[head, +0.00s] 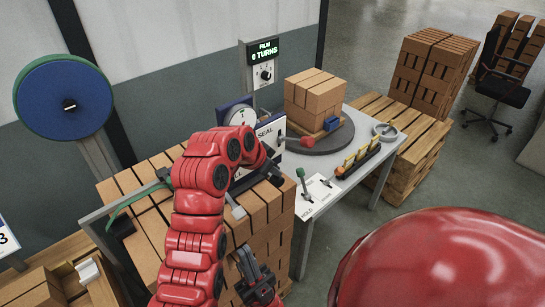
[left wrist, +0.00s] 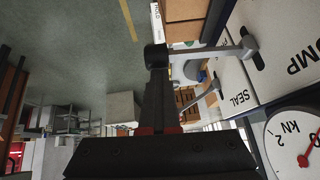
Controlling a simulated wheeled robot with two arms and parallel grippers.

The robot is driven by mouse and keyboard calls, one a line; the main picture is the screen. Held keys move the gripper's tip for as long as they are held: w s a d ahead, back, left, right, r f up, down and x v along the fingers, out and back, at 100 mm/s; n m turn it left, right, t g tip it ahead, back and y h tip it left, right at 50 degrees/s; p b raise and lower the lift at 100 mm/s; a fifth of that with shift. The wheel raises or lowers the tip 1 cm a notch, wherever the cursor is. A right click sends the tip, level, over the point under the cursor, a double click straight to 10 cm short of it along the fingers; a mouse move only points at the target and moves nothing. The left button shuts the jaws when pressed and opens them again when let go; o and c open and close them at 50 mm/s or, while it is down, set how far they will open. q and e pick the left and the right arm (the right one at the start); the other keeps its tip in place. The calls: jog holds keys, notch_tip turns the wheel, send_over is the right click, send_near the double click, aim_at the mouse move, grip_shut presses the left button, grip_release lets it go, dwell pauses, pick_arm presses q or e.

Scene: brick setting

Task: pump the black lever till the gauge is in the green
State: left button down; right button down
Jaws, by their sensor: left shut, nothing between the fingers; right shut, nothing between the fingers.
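The pump box carries a white SEAL plate (head: 268,131) and a round white gauge (head: 241,119) in a blue housing. In the left wrist view the gauge (left wrist: 295,148), marked kN, shows a red needle but is cut off by the frame edge; no green band is visible. The pump lever (left wrist: 215,52) is a grey bar from a slot beside the PUMP lettering, ending in a black knob (left wrist: 156,56). My left gripper (head: 270,172) is shut, its fingertips at the knob; contact is unclear. The arm hides the lever in the head view. My right gripper (head: 245,262) is shut and empty, low by the brick stack.
The SEAL lever has a red knob (head: 309,141). A turntable (head: 325,140) holds bricks on the table. A green-knobbed HOLD lever (head: 301,174) stands near the front. A strapped brick stack (head: 281,207) fills the near left. A display (head: 265,49) reads FILM 0 TURNS.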

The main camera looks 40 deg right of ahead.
aim_at(279, 182)
pick_arm(q)
jog(key=shift+s+f+b, duration=0.45)
jog(key=shift+f+b, duration=0.05)
jog(key=shift+f, duration=0.3)
jog(key=shift+s+f+b, duration=0.4)
jog(key=shift+f+b, duration=0.05)
jog(key=shift+f, duration=0.35)
dwell(1.3)
dwell(0.5)
jog(key=shift+w+r, duration=0.3)
jog(key=shift+r, duration=0.35)
jog(key=shift+w+r, duration=0.25)
jog(key=shift+r, duration=0.35)
jog(key=shift+w+r+b, duration=0.3)
jog(key=shift+w+r, duration=0.15)
jog(key=shift+r, duration=0.15)
jog(key=shift+w+r, duration=0.35)
jog(key=shift+r, duration=0.35)
jog(key=shift+w+a+r, duration=0.1)
jog(key=shift+w+r, duration=0.3)
jog(key=shift+r, duration=0.4)
jog(key=shift+w+d+r, duration=0.1)
jog(key=shift+w+r, duration=0.3)
jog(key=shift+r, duration=0.45)
jog(key=shift+w+a+r, duration=0.1)
jog(key=shift+w+r, duration=0.3)
jog(key=shift+r, duration=0.4)
